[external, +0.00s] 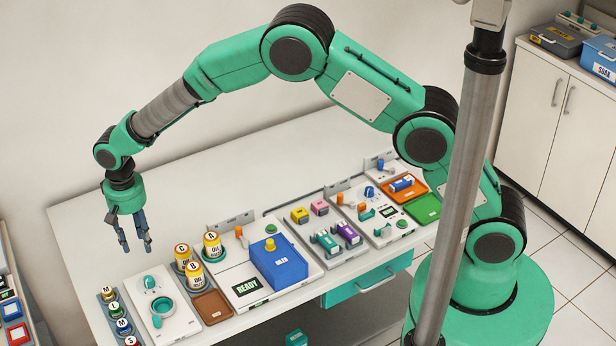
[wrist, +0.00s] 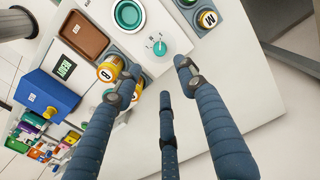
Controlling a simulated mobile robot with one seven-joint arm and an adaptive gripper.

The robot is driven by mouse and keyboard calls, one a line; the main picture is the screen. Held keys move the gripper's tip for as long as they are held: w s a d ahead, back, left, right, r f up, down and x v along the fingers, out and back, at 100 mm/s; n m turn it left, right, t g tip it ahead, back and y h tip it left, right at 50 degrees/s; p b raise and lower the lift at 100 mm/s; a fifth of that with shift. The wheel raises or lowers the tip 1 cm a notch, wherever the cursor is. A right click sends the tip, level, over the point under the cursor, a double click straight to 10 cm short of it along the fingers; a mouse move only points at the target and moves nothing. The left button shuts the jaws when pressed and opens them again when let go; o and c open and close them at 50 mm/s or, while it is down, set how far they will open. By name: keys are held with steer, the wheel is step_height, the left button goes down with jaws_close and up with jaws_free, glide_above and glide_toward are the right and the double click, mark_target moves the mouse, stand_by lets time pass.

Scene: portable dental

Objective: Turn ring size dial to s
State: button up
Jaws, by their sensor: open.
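The ring size dial is a small teal knob (external: 150,282) on a white panel (external: 178,322) at the table's left end. A round teal ring-shaped part (external: 162,306) sits on the same panel. My gripper (external: 136,247) hangs above and a little behind the dial, fingers pointing down. Its blue fingers (wrist: 160,85) are spread, empty and apart from the knob.
Lettered jars (external: 123,326) stand left of the panel. Yellow cans (external: 213,246) stand right of it, beside a brown tray (external: 212,307). A blue box (external: 278,262) and small coloured parts lie further right. The table (external: 130,215) behind the panel is clear.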

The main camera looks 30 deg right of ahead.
mark_target(148, 279)
steer(key=shift+f, duration=0.15)
step_height(148, 279, down, 14)
steer(key=shift+r+b, duration=0.2)
steer(key=shift+b, duration=0.35)
stand_by(0.4)
jaws_close()
